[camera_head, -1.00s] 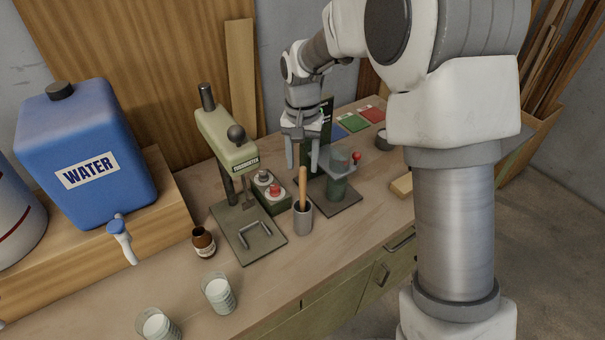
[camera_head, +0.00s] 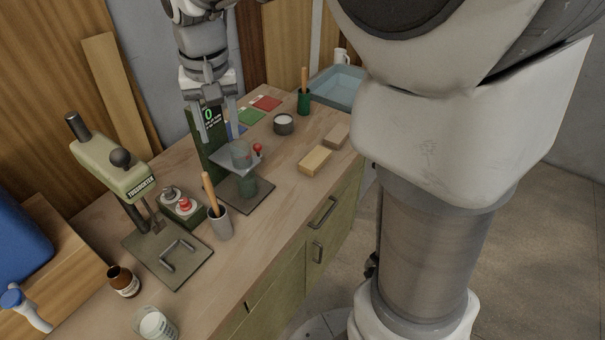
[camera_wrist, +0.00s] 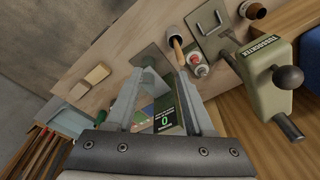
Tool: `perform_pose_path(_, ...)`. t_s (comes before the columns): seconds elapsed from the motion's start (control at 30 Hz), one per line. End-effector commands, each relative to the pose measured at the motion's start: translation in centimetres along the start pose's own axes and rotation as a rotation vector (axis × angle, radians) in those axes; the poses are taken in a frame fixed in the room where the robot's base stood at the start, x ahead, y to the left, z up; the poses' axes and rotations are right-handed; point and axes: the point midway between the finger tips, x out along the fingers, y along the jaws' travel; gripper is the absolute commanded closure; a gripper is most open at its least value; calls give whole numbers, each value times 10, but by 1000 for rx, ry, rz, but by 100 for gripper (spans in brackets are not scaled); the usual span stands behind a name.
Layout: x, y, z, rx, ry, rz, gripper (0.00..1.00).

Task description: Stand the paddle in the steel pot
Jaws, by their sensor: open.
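A grey steel pot (camera_head: 221,224) stands upright on the bench, with a wooden-handled paddle (camera_head: 210,194) leaning in it. Its lower end is hidden inside the pot. Both show in the wrist view, the pot (camera_wrist: 177,32) near the top and the handle (camera_wrist: 179,50) below it. My gripper (camera_head: 219,138) is open and empty, above and behind the pot, in front of the green display post (camera_head: 208,150). In the wrist view my gripper (camera_wrist: 157,78) has its fingers spread, with the pot and paddle beyond the right fingertip.
A stand with a clear vessel and red knob (camera_head: 257,149) is right of the pot. A button box (camera_head: 182,205) and press (camera_head: 115,165) are left. A brown jar (camera_head: 123,281) and glass (camera_head: 157,325) stand at front. A green cup (camera_head: 304,104) holds another wooden handle.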

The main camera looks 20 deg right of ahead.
Motion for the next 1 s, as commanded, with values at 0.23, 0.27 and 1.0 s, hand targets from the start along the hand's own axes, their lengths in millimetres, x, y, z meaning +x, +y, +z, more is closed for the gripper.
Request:
perform_pose_path(0.23,-40,50,58,-45,126,-18,47)
perform_pose_path(0.27,-43,55,65,-52,141,-19,47)
perform_pose_path(1.0,-41,114,172,-139,354,-11,47)
